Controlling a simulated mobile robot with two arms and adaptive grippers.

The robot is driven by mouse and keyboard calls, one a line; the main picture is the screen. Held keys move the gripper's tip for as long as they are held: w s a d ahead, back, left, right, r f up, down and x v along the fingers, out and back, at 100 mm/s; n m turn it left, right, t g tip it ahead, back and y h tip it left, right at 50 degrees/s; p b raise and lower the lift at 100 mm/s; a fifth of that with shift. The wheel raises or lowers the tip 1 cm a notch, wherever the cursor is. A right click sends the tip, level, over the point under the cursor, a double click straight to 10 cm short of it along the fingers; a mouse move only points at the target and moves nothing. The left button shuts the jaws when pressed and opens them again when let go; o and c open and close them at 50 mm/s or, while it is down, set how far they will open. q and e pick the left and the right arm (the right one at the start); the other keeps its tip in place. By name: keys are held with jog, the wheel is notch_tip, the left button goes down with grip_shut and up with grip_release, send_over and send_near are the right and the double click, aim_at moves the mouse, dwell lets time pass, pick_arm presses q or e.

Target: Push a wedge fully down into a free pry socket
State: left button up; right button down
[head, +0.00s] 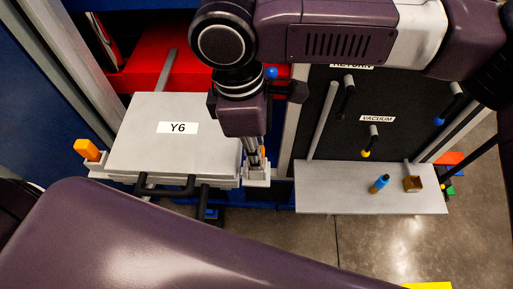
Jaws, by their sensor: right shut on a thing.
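A pale grey block labelled Y6 (150,150) has a pry socket at each side. An orange wedge (87,149) stands upright in the left socket (98,168), with its top above the socket. My right gripper (257,154) points down at the right socket (257,175), just off the block's right side. It is shut on a second orange wedge (263,152), of which only slivers show between the fingers. The wedge's lower end is at the socket; how deep it sits cannot be told. My left gripper is out of view.
A grey shelf (330,201) at the right holds a blue bottle (379,184) and a small brown box (412,184). Behind it is a black tool panel labelled VACUUM (378,119). Dark handles (165,187) project from the block's front. My left arm link crosses the foreground.

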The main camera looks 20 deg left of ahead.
jog(key=c, duration=1.8)
grip_release()
jog(key=shift+f, duration=0.1)
jog(key=r, duration=0.4)
jog(key=a+r+b, duration=0.1)
jog(key=r, duration=0.7)
jog(key=shift+s+a+r, duration=0.1)
jog(key=shift+s+a, duration=0.05)
jog(key=shift+a, duration=0.05)
